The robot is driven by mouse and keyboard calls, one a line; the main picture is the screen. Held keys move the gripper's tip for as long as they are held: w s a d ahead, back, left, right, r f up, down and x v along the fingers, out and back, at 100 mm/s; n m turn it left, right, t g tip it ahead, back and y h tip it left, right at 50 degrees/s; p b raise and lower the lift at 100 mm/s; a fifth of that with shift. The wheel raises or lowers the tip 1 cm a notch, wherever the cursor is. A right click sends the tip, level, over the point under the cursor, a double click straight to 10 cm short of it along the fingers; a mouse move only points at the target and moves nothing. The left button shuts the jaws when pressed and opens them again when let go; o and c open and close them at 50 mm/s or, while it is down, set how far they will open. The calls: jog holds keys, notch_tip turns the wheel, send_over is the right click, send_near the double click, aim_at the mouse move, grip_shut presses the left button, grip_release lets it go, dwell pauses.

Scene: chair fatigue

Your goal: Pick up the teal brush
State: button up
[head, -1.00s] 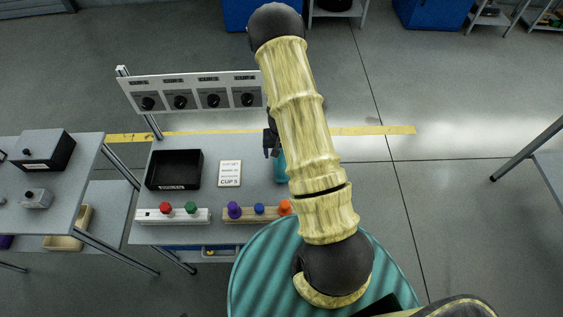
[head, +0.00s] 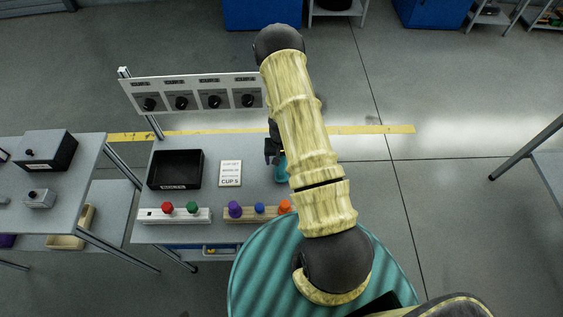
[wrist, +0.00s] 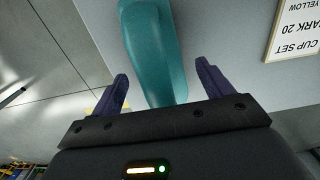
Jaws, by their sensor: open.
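The teal brush (wrist: 155,55) shows large in the wrist view, running from the top edge down between the fingers of my gripper (wrist: 165,90). The fingers are apart, one on each side of it, and I see no contact. Its lower end is hidden behind the gripper body. In the head view only a small teal part of the brush (head: 281,171) shows on the table beside my arm. My gripper (head: 272,155) is partly hidden there behind the arm.
On the table (head: 215,187) stand a black tray (head: 174,184), a cup-set sign (head: 230,173) and two racks with coloured knobs (head: 172,216) (head: 257,212). A panel with dials (head: 195,94) rises at the back. A side table (head: 60,190) stands left.

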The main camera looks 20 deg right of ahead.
jog(key=shift+c, duration=0.5)
jog(key=c, duration=1)
notch_tip(320, 180, up, 10)
jog(key=shift+r+b, duration=0.1)
jog(key=shift+b, duration=0.6)
